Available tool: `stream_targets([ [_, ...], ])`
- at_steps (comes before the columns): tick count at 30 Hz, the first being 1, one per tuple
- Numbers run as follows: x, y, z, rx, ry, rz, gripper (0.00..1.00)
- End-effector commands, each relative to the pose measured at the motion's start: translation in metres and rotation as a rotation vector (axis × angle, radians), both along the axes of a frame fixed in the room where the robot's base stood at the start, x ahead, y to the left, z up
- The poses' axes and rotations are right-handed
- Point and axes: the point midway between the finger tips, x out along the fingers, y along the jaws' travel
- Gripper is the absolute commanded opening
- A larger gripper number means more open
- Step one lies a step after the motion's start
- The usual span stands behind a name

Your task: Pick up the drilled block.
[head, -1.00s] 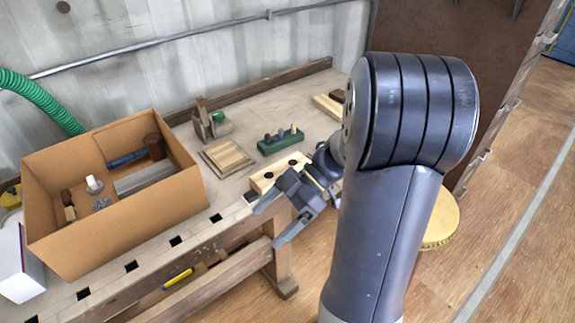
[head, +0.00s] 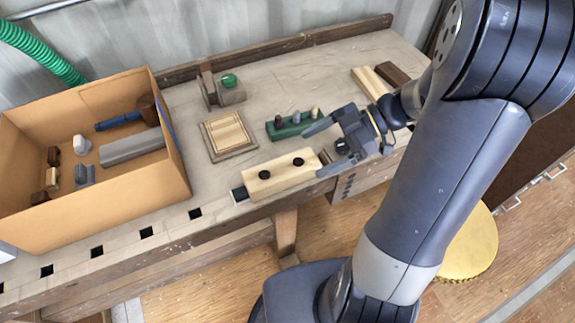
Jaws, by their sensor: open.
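The drilled block is a pale wooden bar (head: 283,176) with two dark round holes in its top. It lies near the front edge of the workbench (head: 365,52). My gripper (head: 312,152) is open, with its two fingers spread and pointing left. It is just right of the block, the near fingertip close to the block's right end. I cannot tell whether they touch.
A green holder with upright pegs (head: 290,126) stands just behind the block. A wooden panel (head: 228,135) lies to its left. A cardboard box (head: 168,195) with tools stands at the left. Two wooden strips (head: 370,84) lie at the back right.

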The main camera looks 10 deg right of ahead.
Motion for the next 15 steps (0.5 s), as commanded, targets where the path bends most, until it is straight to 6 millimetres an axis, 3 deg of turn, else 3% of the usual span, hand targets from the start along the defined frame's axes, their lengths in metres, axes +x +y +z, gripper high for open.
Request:
stream_targets([
  [15, -0.008, 0.056, -0.025, 0.000, 0.002, 0.004, 0.86],
])
